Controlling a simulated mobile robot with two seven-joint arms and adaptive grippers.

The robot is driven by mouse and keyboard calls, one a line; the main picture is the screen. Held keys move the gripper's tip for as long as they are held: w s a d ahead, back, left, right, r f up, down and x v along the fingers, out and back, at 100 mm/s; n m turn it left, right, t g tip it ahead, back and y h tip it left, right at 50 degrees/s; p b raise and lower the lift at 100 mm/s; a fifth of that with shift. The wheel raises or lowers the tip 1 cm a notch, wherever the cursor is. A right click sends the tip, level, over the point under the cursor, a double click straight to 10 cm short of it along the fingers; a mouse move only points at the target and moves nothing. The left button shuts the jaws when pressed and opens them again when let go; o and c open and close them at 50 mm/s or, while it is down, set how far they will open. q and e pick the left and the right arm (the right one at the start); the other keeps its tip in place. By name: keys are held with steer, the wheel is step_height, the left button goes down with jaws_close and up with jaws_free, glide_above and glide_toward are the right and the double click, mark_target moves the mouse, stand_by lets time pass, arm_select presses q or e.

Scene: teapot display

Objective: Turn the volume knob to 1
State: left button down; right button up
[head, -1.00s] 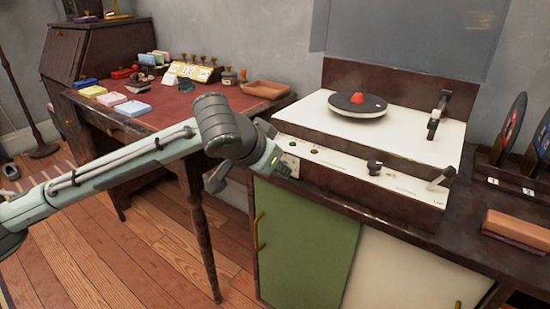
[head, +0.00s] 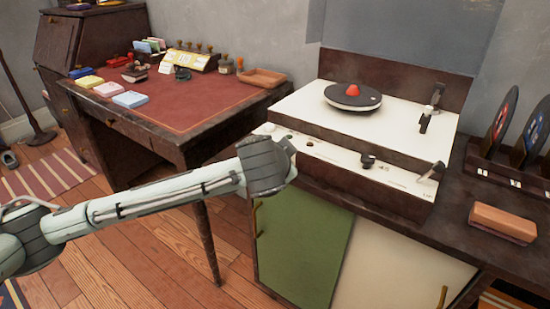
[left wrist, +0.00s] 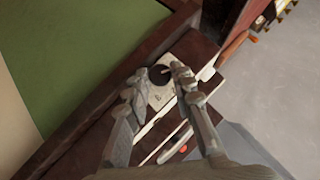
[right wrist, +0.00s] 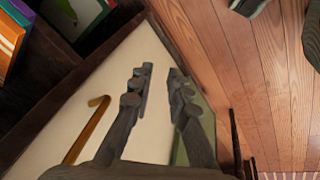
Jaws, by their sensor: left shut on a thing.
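The record player (head: 375,125) has a cream front panel (head: 335,154) with several small controls. The left wrist view shows a round black knob (left wrist: 159,75) on a pale plate, between the fingertips of my left gripper (left wrist: 159,77). I take it to be the volume knob; its markings are too small to read. In the head view my left gripper is at the panel's left end, mostly hidden by its wrist, and the knob is hidden there. My left gripper is shut on the knob. My right gripper (right wrist: 160,75) is open and empty, above a pale cabinet door.
A turntable platter (head: 353,97) with a red centre sits on top. Another dark knob (head: 367,160) is mid-panel. A brown brick-like block (head: 503,222) and a rack of discs are on the right. A red-topped desk (head: 190,105) stands on the left.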

stand_by(0.3)
arm_select(q)
steer(key=c, duration=1.3)
jaws_free()
steer(key=v, duration=1.2)
